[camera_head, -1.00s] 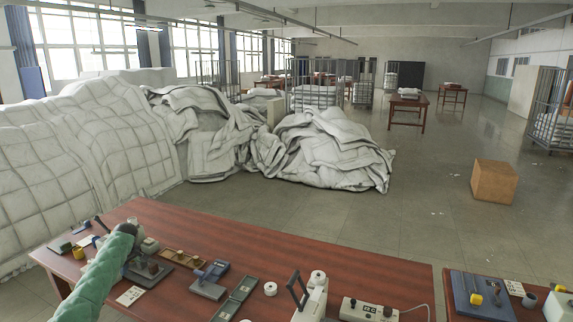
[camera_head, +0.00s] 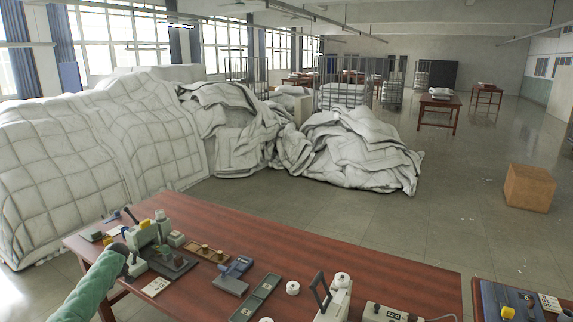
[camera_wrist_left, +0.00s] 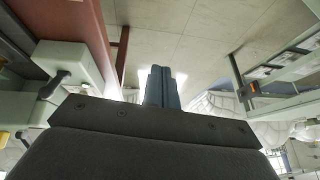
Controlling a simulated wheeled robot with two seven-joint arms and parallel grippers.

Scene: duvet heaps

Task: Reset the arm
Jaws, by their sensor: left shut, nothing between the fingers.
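My left arm (camera_head: 92,288), in a green sleeve, comes in from the lower left of the head view. It reaches over the left end of the red-brown table (camera_head: 330,258), beside a pale green machine (camera_head: 143,236). In the left wrist view my left gripper (camera_wrist_left: 161,82) has its two blue-grey fingers together, with nothing between them. The fingers cannot be made out clearly in the head view. My right arm and gripper are in no view.
Small tools, trays and devices crowd the table's near side, including a white machine (camera_head: 336,298). Large white duvet heaps (camera_head: 360,150) lie behind the table. A cardboard box (camera_head: 529,187) stands on the floor at right. Open floor (camera_head: 450,200) lies between.

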